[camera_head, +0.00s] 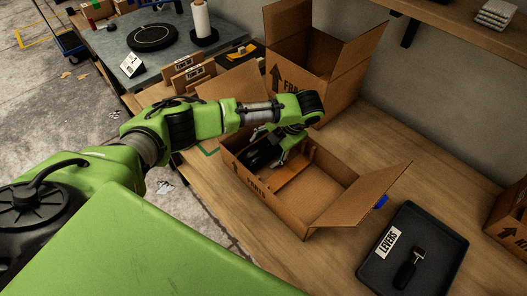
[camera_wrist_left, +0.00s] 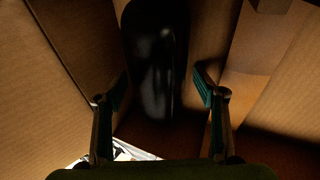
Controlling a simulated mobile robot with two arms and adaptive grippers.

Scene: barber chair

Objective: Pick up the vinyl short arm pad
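A dark, smooth, rounded pad (camera_wrist_left: 155,50) that looks like the vinyl short arm pad stands inside an open cardboard box (camera_head: 324,215). It also shows as a black shape in the head view (camera_head: 262,155), partly covered by my arm. My left gripper (camera_wrist_left: 160,90) reaches down into the box with its two fingers apart, one on each side of the pad's near end. The fingers look apart from the pad, though the deep shadow makes contact hard to tell. In the head view the left gripper (camera_head: 290,150) is inside the box's left part. My right gripper is not in view.
A taller open box (camera_head: 312,75) stands behind. A black tray labelled LEVERS (camera_head: 440,265) holds a lever (camera_head: 411,268) at the right. Another box (camera_head: 510,225) is at the right edge. A shelf (camera_head: 470,25) overhangs the back. The box's raised flaps surround my gripper.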

